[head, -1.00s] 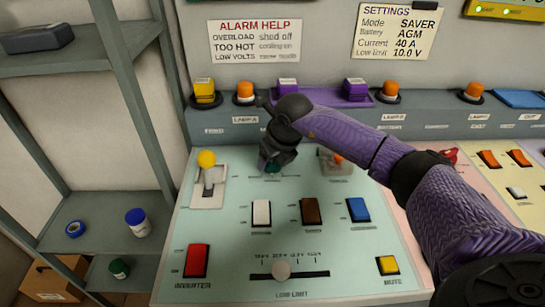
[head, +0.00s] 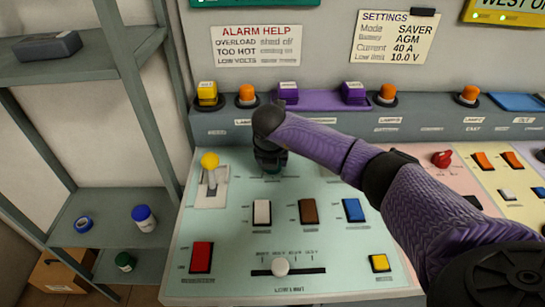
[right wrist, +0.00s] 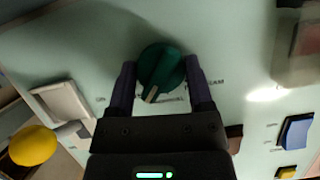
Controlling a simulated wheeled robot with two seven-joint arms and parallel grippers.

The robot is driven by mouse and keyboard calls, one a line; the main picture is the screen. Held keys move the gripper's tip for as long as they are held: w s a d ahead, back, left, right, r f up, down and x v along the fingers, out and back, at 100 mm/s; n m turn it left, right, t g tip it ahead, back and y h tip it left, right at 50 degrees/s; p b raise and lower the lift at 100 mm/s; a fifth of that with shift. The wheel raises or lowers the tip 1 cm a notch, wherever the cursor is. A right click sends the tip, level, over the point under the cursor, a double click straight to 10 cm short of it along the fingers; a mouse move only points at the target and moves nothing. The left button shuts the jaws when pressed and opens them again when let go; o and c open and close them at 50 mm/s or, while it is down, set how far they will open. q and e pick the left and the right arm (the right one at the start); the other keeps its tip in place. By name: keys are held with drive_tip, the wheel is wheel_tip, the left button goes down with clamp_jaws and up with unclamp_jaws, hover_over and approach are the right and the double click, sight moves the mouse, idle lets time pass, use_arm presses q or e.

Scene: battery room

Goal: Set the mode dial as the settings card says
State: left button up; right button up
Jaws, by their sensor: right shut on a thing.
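The settings card (head: 394,37) on the back wall reads Mode SAVER, Battery AGM, Current 40 A, Low limit 10.0 V. The mode dial (right wrist: 161,68) is a round dark green knob with a pale pointer mark, which points down and slightly left in the right wrist view. My right gripper (right wrist: 160,80) has a finger on each side of the dial and is shut on it. In the head view my right gripper (head: 270,162) hides most of the dial. The small labels around the dial are only partly readable. My left gripper is not in view.
A yellow-knobbed lever (head: 210,162) stands left of the dial. White (head: 262,212), brown (head: 309,212) and blue (head: 353,210) rockers lie in front, with a low-limit slider (head: 280,267) nearer. Purple (head: 288,91) and orange (head: 247,95) parts line the ledge behind.

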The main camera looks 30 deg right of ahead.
drive_tip(key=shift+m, duration=0.4)
idle(0.3)
drive_tip(key=o, duration=1.3)
drive_tip(key=shift+c, duration=0.2)
drive_tip(key=p+v, duration=0.3)
drive_tip(key=v, duration=0.7)
drive_tip(key=shift+w+a, duration=0.1)
drive_tip(key=shift+w, duration=0.05)
